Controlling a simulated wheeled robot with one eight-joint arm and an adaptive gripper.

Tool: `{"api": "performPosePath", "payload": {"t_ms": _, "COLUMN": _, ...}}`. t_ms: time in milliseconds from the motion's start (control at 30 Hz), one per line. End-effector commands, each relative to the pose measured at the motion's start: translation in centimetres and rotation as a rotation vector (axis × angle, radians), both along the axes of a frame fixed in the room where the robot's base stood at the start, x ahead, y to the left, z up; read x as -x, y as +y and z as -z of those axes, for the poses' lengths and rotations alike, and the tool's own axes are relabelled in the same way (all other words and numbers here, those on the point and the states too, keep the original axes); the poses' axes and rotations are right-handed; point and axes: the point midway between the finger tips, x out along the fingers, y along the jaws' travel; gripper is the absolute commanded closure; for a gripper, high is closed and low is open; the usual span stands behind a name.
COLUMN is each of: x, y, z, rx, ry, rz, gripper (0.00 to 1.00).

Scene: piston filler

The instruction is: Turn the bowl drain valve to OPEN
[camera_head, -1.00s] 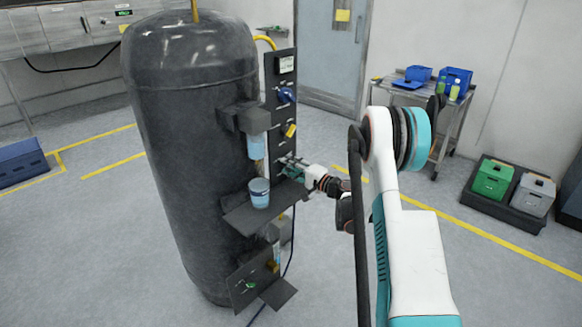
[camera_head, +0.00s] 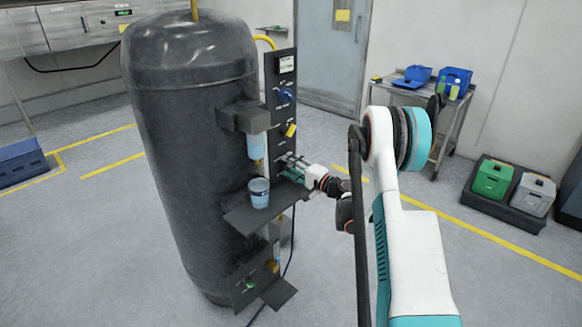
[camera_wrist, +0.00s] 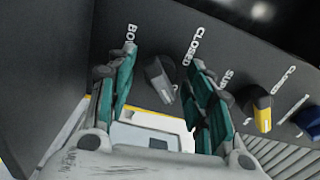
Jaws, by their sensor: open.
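In the wrist view a grey knob (camera_wrist: 159,84) sits on the dark panel between my two fingers. The label beside it starts with "BO", its rest hidden by a finger, and "CLOSED" is printed to its upper right. I take it for the bowl drain valve. My gripper (camera_wrist: 163,66) is open with one teal finger on each side of the knob; I cannot tell whether either finger touches it. In the head view my gripper (camera_head: 289,168) is at the lower part of the upright control panel (camera_head: 283,115), and the knob cannot be made out there.
A yellow knob (camera_wrist: 260,110) and a blue knob (camera_wrist: 305,116) are to the right in the wrist view. In the head view a blue-white cup (camera_head: 260,193) stands on the shelf (camera_head: 240,218) just left of my gripper. The large dark tank (camera_head: 190,150) is behind.

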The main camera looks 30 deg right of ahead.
Motion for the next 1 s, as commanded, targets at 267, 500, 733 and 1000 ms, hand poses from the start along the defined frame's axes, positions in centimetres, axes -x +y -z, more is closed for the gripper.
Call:
{"api": "performPosePath", "payload": {"t_ms": 267, "x": 3.5, "y": -1.4, "z": 0.0, "rx": 0.000, "ry": 0.000, "rz": 0.004, "gripper": 0.52}}
{"api": "performPosePath", "payload": {"t_ms": 500, "x": 8.1, "y": -3.1, "z": 0.0, "rx": 0.000, "ry": 0.000, "rz": 0.004, "gripper": 0.52}}
{"api": "performPosePath", "payload": {"t_ms": 733, "x": 10.7, "y": -4.0, "z": 0.0, "rx": 0.000, "ry": 0.000, "rz": 0.001, "gripper": 0.52}}
{"api": "performPosePath", "payload": {"t_ms": 1000, "x": 11.2, "y": -4.1, "z": 0.0, "rx": 0.000, "ry": 0.000, "rz": 0.001, "gripper": 0.52}}
